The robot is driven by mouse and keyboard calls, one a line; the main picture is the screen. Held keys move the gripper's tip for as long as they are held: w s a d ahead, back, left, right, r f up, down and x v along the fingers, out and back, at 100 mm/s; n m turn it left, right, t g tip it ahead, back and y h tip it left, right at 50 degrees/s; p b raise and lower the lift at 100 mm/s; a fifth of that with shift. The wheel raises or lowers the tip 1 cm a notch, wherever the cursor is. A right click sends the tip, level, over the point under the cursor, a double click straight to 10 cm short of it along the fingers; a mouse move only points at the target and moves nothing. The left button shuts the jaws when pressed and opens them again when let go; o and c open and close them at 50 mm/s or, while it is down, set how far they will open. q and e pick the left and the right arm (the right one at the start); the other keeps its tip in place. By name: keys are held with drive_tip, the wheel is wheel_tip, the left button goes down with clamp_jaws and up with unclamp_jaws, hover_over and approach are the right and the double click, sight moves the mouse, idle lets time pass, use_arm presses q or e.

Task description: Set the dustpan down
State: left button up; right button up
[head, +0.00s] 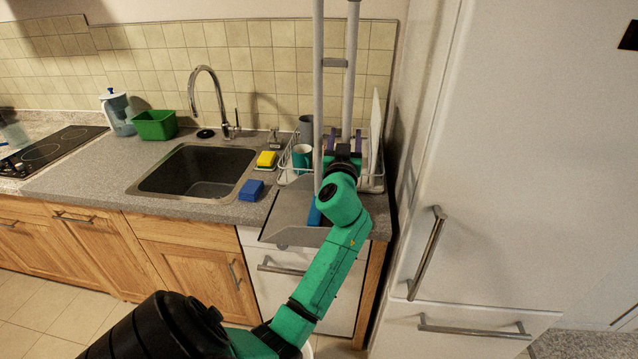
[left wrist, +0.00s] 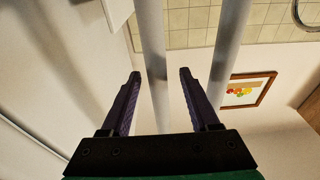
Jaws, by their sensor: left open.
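The dustpan is a grey pan (head: 288,214) low at the counter's front right edge, overlapping that edge. Two long grey poles rise behind and above it, joined by a small clip; a blue part (head: 315,212) shows at the pan. My left gripper (head: 345,133) is open, its purple fingers up by the poles. In the left wrist view, the left gripper (left wrist: 160,76) has one pole (left wrist: 153,50) showing between its fingers; the other pole (left wrist: 231,45) passes by the right finger. I cannot tell whether either finger touches a pole. My arm hides part of the pan and lower poles. My right gripper is out of view.
A dish rack (head: 291,170) with a teal mug (head: 302,155) stands behind the pan. A blue sponge block (head: 251,190) and a yellow sponge (head: 266,159) lie beside the sink (head: 192,172). The white fridge (head: 490,160) closes the right side.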

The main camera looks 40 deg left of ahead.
use_arm(q)
drive_tip(key=x, duration=0.3)
drive_tip(key=shift+d+p, duration=0.1)
drive_tip(key=shift+p, duration=0.2)
drive_tip(key=shift+w+a+f, duration=0.2)
drive_tip(key=shift+w, duration=0.1)
drive_tip(key=shift+s+d+r, duration=0.1)
clamp_jaws()
idle(0.6)
